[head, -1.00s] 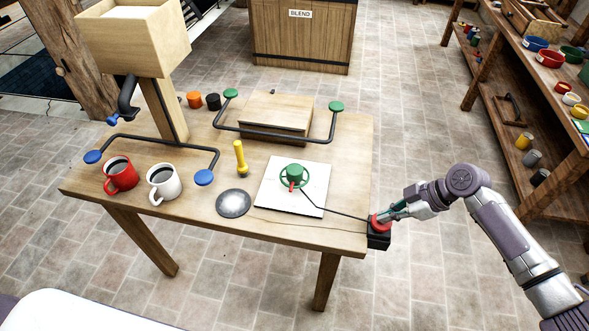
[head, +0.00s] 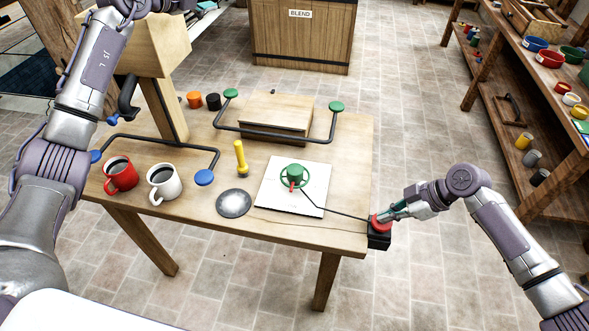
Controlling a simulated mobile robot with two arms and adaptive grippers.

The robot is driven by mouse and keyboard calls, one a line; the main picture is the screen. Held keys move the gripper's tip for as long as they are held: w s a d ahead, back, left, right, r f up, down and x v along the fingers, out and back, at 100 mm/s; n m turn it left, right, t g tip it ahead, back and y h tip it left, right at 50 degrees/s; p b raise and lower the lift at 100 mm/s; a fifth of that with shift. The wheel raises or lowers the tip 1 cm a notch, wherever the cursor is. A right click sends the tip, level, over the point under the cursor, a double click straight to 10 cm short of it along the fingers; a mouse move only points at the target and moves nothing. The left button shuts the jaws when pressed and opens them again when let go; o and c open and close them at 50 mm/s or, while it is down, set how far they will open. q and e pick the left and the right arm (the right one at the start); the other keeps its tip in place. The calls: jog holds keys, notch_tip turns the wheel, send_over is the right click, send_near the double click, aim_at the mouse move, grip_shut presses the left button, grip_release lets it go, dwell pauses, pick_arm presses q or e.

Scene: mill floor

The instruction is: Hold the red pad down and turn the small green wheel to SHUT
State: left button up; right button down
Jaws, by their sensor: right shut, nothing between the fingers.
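The red pad (head: 379,224) sits on a black box (head: 379,241) at the table's front right corner. My right gripper (head: 387,217) is shut and empty, its fingertips on or just over the pad; I cannot tell how far the pad is pressed. The small green wheel (head: 294,177) with a red pointer (head: 292,187) stands on a white plate (head: 305,201) on the table. The pointer faces the near side. No SHUT mark is readable. My left arm rises at the left edge, and its gripper is outside the picture.
A cable joins plate and box.

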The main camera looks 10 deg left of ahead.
pick_arm(q)
jog(key=d+f+m+g, duration=0.1)
jog(key=d+f+g, duration=0.4)
jog(key=d+f, duration=0.65)
jog(key=m+g+y, duration=0.1)
jog(key=g+y, duration=0.4)
jog(key=g, duration=0.5)
send_over(295, 169)
notch_tip(295, 169, down, 18)
jog(key=r, duration=0.1)
notch_tip(295, 169, down, 11)
jog(key=shift+f, duration=0.8)
jog(key=c, duration=1.2)
